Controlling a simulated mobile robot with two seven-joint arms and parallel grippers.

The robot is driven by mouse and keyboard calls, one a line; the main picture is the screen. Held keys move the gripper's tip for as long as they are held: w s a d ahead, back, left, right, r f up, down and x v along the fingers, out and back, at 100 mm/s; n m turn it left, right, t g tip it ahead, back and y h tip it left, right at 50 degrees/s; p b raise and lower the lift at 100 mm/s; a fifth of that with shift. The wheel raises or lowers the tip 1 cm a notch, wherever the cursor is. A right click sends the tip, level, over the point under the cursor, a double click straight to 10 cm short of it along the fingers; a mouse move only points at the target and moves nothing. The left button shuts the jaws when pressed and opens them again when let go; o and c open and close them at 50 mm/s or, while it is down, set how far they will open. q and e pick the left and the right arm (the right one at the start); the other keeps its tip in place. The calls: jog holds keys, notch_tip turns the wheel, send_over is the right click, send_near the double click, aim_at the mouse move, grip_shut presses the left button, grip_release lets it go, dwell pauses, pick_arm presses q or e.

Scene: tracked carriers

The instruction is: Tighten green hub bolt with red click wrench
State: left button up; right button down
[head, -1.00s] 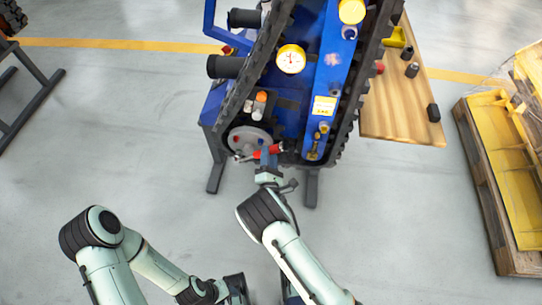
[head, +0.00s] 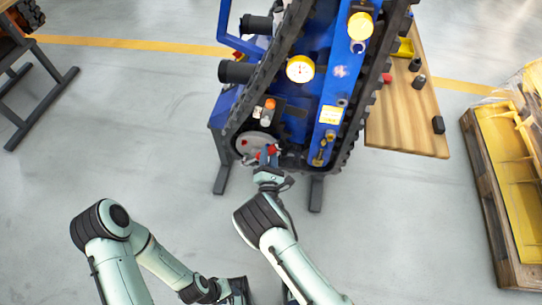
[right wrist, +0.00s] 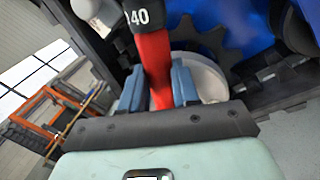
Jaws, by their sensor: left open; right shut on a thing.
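The red click wrench (right wrist: 155,70) is held between the blue fingers of my right gripper (right wrist: 158,86) in the right wrist view. A black band with white digits ending in 40 is on it. In the head view, my right gripper (head: 266,158) is shut on the wrench (head: 271,150) at the lower front of the blue tracked carrier (head: 305,110), by the grey round hub (head: 254,141). I cannot make out the green bolt, nor whether the wrench touches it. My left gripper (head: 240,290) is open and empty, low in the view, away from the carrier.
A wooden board (head: 412,110) with dark sockets stands right of the carrier. A pallet with yellow parts (head: 508,165) is at the far right. A dark-legged stand (head: 40,105) is at the left. The floor between the stand and the carrier is clear.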

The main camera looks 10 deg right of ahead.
jog(key=a+r+n, duration=0.1)
jog(key=w+a+n+p, duration=0.1)
jog(key=a+r+n+p, duration=0.1)
jog(key=shift+w+a+r+n+y, duration=0.15)
jog(key=shift+a+r+n+y, duration=0.15)
jog(key=shift+a+r+y, duration=0.1)
dwell(0.6)
jog(key=shift+s+d+f+m, duration=0.25)
jog(key=shift+d+f+m, duration=0.15)
jog(key=shift+d+m, duration=0.3)
jog(key=shift+s+d+f+m+b, duration=0.2)
jog(key=shift+d+f+m+b, duration=0.3)
jog(key=shift+d+m, duration=0.15)
jog(key=shift+r, duration=0.1)
